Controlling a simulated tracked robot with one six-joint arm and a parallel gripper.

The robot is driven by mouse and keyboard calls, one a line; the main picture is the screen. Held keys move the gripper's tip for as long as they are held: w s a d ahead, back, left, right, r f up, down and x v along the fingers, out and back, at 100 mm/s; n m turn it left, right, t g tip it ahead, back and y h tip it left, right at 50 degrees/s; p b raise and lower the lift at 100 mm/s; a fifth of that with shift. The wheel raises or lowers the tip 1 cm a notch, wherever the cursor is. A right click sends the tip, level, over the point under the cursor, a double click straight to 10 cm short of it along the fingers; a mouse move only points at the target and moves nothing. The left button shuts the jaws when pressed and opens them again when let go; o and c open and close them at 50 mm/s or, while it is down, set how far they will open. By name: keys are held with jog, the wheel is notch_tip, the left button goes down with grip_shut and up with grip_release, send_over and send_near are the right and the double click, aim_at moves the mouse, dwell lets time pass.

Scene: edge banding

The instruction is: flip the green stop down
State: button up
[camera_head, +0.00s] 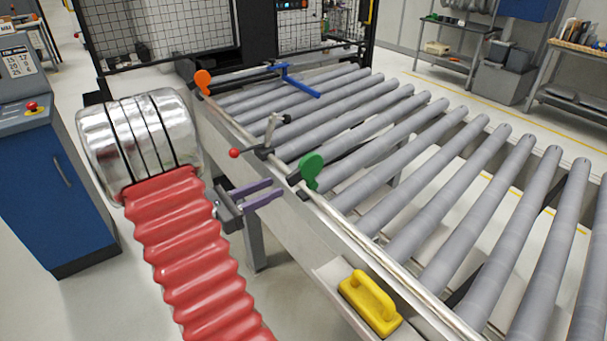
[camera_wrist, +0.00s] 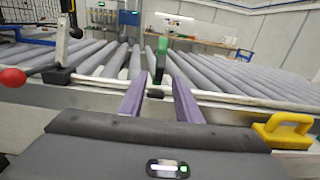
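The green stop (camera_head: 311,169) stands upright on the near rail of the roller conveyor, its rounded paddle raised above the rail. In the wrist view the green stop (camera_wrist: 161,58) shows edge-on, straight ahead between my fingers. My gripper (camera_head: 264,194) has two purple fingers, held apart with nothing between them. It is in front of the rail, lower than the stop's paddle and a little to its left in the head view. The gripper also shows in the wrist view (camera_wrist: 161,97). It appears apart from the stop.
A clamp lever with a red ball (camera_head: 234,153) sits on the rail left of the stop. An orange stop (camera_head: 203,79) and blue bar (camera_head: 301,85) are farther along. A yellow handled block (camera_head: 371,302) lies on the lower ledge at right. Rollers behind are empty.

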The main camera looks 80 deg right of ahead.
aim_at(300, 176)
jog(key=x, duration=1.1)
jog(key=shift+s+d, duration=0.25)
jog(key=shift+c, duration=0.7)
grip_shut()
jog(key=shift+d, duration=0.1)
